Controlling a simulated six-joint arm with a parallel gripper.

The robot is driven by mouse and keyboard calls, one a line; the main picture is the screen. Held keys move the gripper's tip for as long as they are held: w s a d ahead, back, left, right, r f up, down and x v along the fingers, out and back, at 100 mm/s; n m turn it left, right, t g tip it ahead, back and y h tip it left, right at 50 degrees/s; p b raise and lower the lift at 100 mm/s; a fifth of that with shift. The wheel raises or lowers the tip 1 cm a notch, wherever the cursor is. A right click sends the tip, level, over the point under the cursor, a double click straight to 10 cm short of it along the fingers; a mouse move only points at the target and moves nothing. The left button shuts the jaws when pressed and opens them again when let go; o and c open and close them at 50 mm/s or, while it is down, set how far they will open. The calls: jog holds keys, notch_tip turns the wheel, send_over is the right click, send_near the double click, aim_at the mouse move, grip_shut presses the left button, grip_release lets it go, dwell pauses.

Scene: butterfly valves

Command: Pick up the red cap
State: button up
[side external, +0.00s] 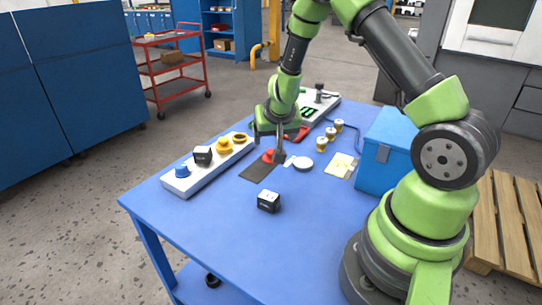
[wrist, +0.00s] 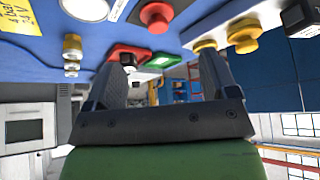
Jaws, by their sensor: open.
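The red cap (side external: 269,156) sits on a dark mat (side external: 259,172) on the blue table, below my gripper. My gripper (side external: 268,148) is open, with its fingers pointing down close over the cap and one finger at its right side in the picture. In the wrist view the red cap (wrist: 156,14) shows near the top edge, beyond the two spread fingers of my gripper (wrist: 163,60). Nothing is between the fingers. I cannot tell from these views whether a finger touches the cap.
A white panel (side external: 190,182) with blue, black and yellow parts lies at left. A white disc (side external: 303,163), a card (side external: 341,166), several brass fittings (side external: 331,133) and a blue box (side external: 384,155) are at right. A small black cube (side external: 268,201) stands in front, with clear table around it.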

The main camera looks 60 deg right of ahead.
aim_at(271, 151)
jog(key=x, duration=0.4)
jog(key=shift+w+d+f, duration=0.1)
jog(key=shift+d+f, duration=0.05)
jog(key=shift+f, duration=0.1)
jog(key=x, duration=0.5)
jog(key=shift+d+r, duration=0.1)
jog(key=shift+d, duration=0.1)
jog(key=c, duration=1)
